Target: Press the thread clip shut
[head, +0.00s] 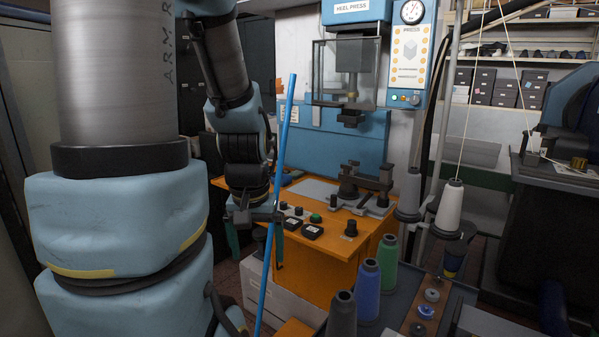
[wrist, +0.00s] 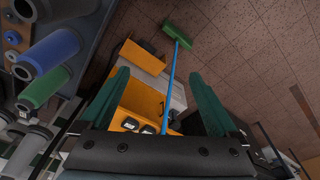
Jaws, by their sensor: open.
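I cannot make out the thread clip for certain in either view. White threads rise from a pale grey cone (head: 449,207) at the right of the head view. My gripper (head: 255,250) hangs in front of the orange press table in the head view, partly behind a blue pole. In the wrist view my gripper (wrist: 160,82) shows two green fingers spread wide apart, with nothing clamped between them.
The blue pole (head: 281,145) crosses close to my gripper; in the wrist view it ends in a green broom head (wrist: 177,36). The heel press (head: 345,140) stands behind the orange table (head: 318,252). Blue (head: 368,290) and green (head: 387,263) spools stand at right.

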